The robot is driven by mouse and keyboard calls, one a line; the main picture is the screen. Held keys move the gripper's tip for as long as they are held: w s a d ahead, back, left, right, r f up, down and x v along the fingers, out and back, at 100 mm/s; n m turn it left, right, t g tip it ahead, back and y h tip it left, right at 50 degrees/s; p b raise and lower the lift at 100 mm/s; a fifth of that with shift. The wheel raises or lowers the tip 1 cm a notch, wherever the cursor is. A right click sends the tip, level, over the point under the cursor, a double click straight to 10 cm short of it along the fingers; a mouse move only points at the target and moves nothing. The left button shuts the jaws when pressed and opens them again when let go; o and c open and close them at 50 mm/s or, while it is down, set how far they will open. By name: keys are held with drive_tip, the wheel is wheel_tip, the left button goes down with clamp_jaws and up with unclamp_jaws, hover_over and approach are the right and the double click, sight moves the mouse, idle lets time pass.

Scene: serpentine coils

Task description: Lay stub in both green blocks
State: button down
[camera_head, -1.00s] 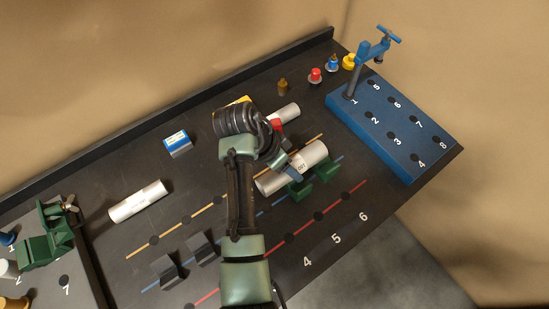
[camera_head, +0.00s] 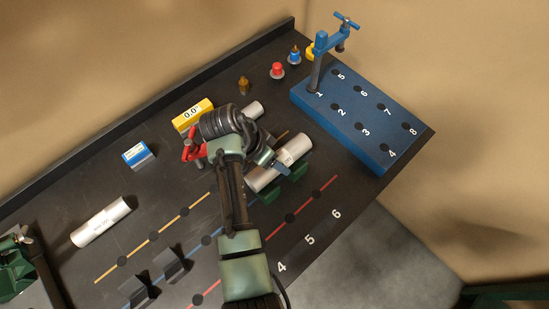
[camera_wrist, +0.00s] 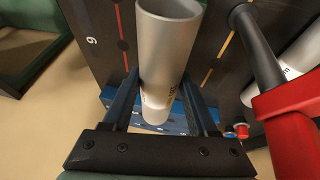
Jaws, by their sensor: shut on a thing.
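The stub is a silver-grey cylinder (camera_head: 293,150) with a pale label band. My gripper (camera_head: 275,167) is shut on it near its middle. In the wrist view the stub (camera_wrist: 165,55) lies between the two dark fingers (camera_wrist: 160,103). The two green blocks, one at the left (camera_head: 269,194) and one at the right (camera_head: 299,172), show just below and in front of the stub in the head view, partly hidden by it. The stub runs roughly along their row. I cannot tell whether it touches them. The blocks cannot be made out in the wrist view.
A red clamp (camera_head: 190,152) stands left of my wrist, partly hidden. A second pale tube (camera_head: 254,109) lies behind. A yellow display box (camera_head: 192,115), a blue-white box (camera_head: 138,155), a white tube (camera_head: 101,222) and black blocks (camera_head: 176,266) are left. A blue plate (camera_head: 375,137) with clamp stands right.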

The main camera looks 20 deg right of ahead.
sight(275, 171)
drive_tip(key=shift+f, duration=0.5)
drive_tip(key=shift+f, duration=0.15)
drive_tip(key=shift+f+b, duration=1.15)
drive_tip(key=shift+f, duration=0.1)
drive_tip(key=shift+f, duration=0.1)
drive_tip(key=shift+f+b, duration=0.45)
drive_tip(key=shift+f, duration=0.05)
drive_tip(key=shift+c, duration=0.5)
unclamp_jaws()
drive_tip(key=shift+f, duration=0.15)
